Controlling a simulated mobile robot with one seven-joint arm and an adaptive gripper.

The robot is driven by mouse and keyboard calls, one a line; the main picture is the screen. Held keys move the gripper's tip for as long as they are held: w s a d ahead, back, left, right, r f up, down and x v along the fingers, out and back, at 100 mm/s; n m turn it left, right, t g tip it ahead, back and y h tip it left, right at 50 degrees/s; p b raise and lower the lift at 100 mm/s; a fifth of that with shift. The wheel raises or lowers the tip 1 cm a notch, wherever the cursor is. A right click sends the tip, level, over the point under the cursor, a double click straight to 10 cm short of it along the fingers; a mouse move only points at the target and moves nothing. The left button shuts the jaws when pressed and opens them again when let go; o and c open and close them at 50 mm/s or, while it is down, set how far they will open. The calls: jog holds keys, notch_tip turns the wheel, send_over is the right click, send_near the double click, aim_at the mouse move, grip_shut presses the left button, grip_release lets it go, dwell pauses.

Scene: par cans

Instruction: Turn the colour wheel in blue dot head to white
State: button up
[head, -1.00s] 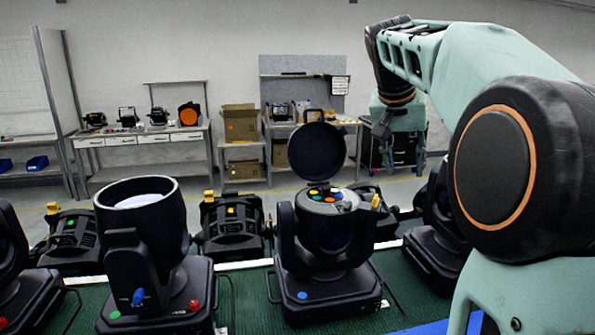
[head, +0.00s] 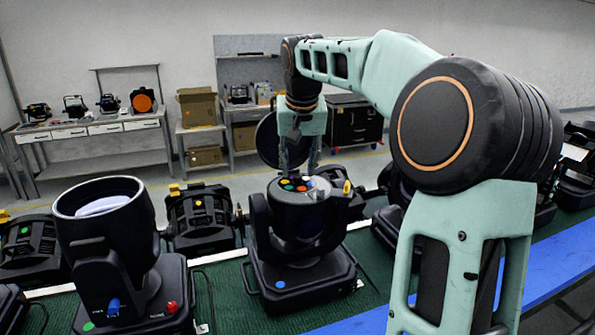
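The blue dot head (head: 297,235) is a black moving light in the middle, with a blue dot (head: 280,284) on its base. Its round lid (head: 267,143) stands open behind its top. The colour wheel (head: 294,187) lies in the open top and shows several small coloured discs. Which disc is at the selected position is too small to tell. My gripper (head: 298,168) points down just over the wheel's rear part, its two fingers apart with a gap between them. Whether the fingertips touch the wheel cannot be told.
A taller open-topped head (head: 105,240) with a green dot stands to the left. Another black head (head: 200,218) with a yellow dot stands behind, between them. A yellow-tipped part (head: 347,187) sticks up right of the wheel. A blue strip (head: 560,262) runs along the front right.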

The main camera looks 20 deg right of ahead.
aim_at(298, 180)
jog(key=shift+x, duration=1.2)
grip_shut()
jog(key=shift+m, duration=0.3)
